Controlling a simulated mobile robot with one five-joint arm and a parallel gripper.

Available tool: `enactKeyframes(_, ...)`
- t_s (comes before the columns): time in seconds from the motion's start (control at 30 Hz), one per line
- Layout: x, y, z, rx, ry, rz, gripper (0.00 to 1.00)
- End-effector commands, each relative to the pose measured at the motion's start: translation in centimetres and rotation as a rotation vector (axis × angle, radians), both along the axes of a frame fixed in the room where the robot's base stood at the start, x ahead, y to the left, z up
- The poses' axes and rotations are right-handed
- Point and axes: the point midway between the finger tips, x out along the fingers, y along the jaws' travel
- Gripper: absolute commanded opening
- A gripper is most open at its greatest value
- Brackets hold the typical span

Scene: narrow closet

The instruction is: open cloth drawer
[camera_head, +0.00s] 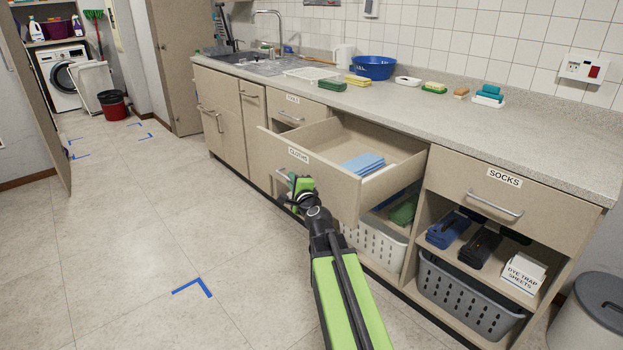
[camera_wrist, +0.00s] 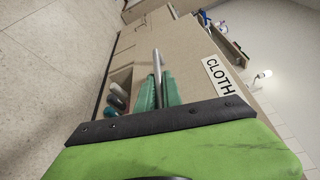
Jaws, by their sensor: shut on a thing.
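The drawer labelled CLOTHS (camera_head: 308,173) stands pulled well out from the counter in the head view, with folded blue cloths (camera_head: 363,163) inside. Its front and label (camera_wrist: 218,75) also show in the wrist view. My gripper (camera_head: 293,184) is at the drawer front, below the label. In the wrist view its green fingers (camera_wrist: 158,92) are shut on the metal drawer handle (camera_wrist: 157,62). Part of the handle is hidden between the fingers.
The SOCKS drawer (camera_head: 496,199) is shut at the right. Open shelves below hold a grey basket (camera_head: 462,297) and a white basket (camera_head: 374,246). A grey bin (camera_head: 592,315) stands at far right. The floor (camera_head: 130,250) at left is clear.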

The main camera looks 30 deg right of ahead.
Motion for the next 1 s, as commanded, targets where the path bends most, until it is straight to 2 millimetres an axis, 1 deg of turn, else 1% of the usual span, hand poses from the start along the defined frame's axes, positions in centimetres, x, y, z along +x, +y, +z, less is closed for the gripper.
enactKeyframes(0.13, 0.0, 0.1, 0.1, -0.001, -0.002, -0.007, 0.0)
enactKeyframes(0.5, -0.3, -1.0, 0.1, -0.002, -0.001, -0.024, 0.0)
enactKeyframes(0.53, -0.3, -1.1, 0.1, -0.002, -0.001, -0.024, 0.11)
enactKeyframes(0.6, -0.3, -1.1, 0.1, -0.002, -0.001, -0.025, 0.2)
enactKeyframes(0.7, -0.4, -1.2, 0.1, -0.002, -0.001, -0.025, 0.32)
enactKeyframes(1.0, -0.5, -1.2, 0.1, -0.002, 0.0, -0.024, 0.32)
